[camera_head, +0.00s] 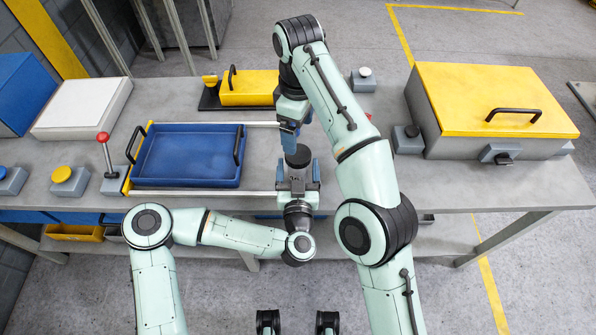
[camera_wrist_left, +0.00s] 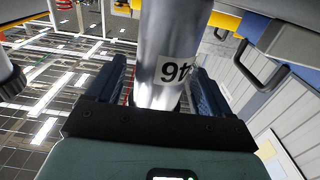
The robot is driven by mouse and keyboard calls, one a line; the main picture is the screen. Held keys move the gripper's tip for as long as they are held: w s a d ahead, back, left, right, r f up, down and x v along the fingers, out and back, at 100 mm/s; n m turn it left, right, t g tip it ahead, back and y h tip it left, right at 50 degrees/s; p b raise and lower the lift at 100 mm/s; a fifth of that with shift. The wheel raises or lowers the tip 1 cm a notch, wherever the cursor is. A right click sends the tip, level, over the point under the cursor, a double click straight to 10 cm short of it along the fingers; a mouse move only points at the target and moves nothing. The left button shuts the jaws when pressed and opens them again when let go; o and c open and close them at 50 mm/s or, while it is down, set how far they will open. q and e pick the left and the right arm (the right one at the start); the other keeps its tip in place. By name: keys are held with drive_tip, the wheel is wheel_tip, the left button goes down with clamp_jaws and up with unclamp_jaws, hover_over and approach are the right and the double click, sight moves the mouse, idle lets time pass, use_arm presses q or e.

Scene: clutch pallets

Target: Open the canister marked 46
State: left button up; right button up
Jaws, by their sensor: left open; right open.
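The canister (camera_head: 297,158) has a dark round cap and stands between the fingers of my left gripper (camera_head: 298,180). In the left wrist view its silver body (camera_wrist_left: 162,45) carries a white label with 46, seen upside down. My left gripper (camera_wrist_left: 155,85) is open, with one blue finger on each side of the canister; whether either finger touches it I cannot tell. My right gripper (camera_head: 292,132) is open and empty, just behind the cap in the head view, its blue fingers pointing down. The gap between it and the cap is hard to judge.
A blue tray (camera_head: 188,183) with black handles lies left of the canister, beside a red-knobbed lever (camera_head: 104,150). A yellow-lidded box (camera_head: 470,85) stands on the right. A yellow block (camera_head: 248,100) is behind. The table right of my right arm is partly clear.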

sight(298, 154)
use_arm(q)
drive_tip(key=shift+w, duration=0.5)
clamp_jaws()
use_arm(e)
drive_tip(key=m, duration=0.4)
drive_tip(key=shift+m, duration=0.3)
drive_tip(key=m, duration=0.6)
drive_tip(key=shift+f, duration=0.1)
drive_tip(key=m, duration=1.1)
drive_tip(key=shift+m, duration=0.4)
drive_tip(key=shift+f, duration=3.9)
